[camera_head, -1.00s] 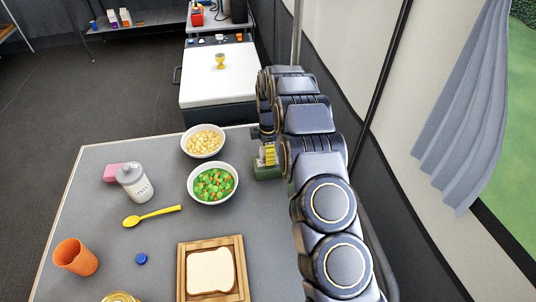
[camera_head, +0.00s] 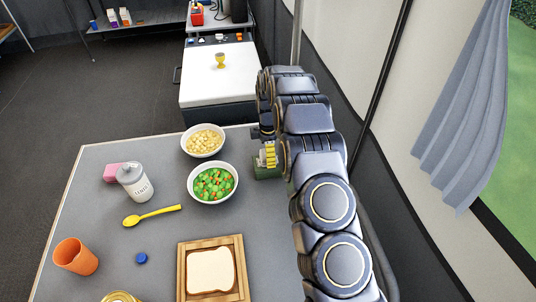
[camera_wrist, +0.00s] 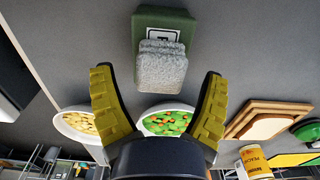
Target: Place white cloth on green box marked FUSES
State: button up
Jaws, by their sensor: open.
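The green box (camera_wrist: 165,20) is at the top of the wrist view, with a white label partly showing. The folded whitish-grey cloth (camera_wrist: 160,68) overlaps the box's near part and covers some of the label; it appears to lie on the box. My gripper (camera_wrist: 160,88) is open, its yellow fingers spread to either side below the cloth and apart from it. In the head view the green box (camera_head: 266,173) shows just below my gripper (camera_head: 268,157) near the table's right side. The cloth cannot be made out there.
Bowls of pale pieces (camera_head: 203,141) and of green and orange vegetables (camera_head: 212,183) stand left of the box. A bottle (camera_head: 134,182), yellow spoon (camera_head: 152,216), orange cup (camera_head: 75,257) and bread on a board (camera_head: 181,270) are farther off. The wall is close on the right.

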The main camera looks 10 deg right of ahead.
jog(key=s+r+m, duration=0.2)
jog(key=s+r, duration=0.1)
jog(key=r, duration=0.6)
jog(key=s+r+m, duration=0.1)
jog(key=s+r, duration=0.2)
jog(key=r, duration=0.5)
jog(key=s+r+m, duration=0.2)
jog(key=s+m, duration=0.3)
jog(key=s, duration=0.6)
jog(key=s+r+m+g, duration=0.1)
jog(key=s+m, duration=0.4)
jog(key=s, duration=0.7)
jog(key=s+r+m, duration=0.3)
jog(key=s+m, duration=0.2)
jog(key=s, duration=0.7)
jog(key=shift+d+r+g, duration=0.15)
jog(key=shift+r+g, duration=0.15)
jog(key=shift+r, duration=0.05)
